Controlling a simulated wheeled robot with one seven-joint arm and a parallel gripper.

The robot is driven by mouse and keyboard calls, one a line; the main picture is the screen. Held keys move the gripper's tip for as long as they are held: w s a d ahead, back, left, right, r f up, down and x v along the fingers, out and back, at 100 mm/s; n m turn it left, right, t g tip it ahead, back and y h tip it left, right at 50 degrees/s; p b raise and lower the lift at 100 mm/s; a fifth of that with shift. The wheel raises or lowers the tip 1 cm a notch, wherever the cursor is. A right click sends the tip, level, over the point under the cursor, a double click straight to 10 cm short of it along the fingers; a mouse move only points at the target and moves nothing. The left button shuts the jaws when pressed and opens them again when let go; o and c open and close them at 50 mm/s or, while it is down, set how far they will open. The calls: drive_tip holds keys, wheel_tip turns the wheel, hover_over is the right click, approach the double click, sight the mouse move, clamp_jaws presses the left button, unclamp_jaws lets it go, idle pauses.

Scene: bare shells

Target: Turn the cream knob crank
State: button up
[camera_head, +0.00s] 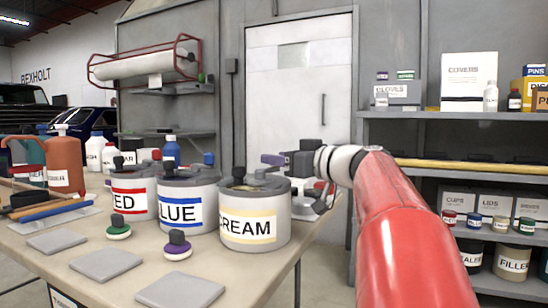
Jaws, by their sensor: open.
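The cream can (255,232) stands on the table, a grey pot with a band reading "CREAM". Its dark lid carries a black knob (239,172) standing up near the middle of the top. My gripper (292,165) is at the end of my red arm, just right of and behind the cream can's lid as seen here. It is open and apart from the black knob. Its fingers are small and partly hidden by the wrist, so their exact distance from the lid cannot be told.
The blue can (188,212) and the red can (134,195) stand close by on the left. A purple stamp-like piece (177,246), a green one (118,222) and grey square pads (180,291) lie in front on the table (45,266). Shelves (440,115) stand at right.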

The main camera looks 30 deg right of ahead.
drive_tip(key=shift+x, duration=0.8)
clamp_jaws()
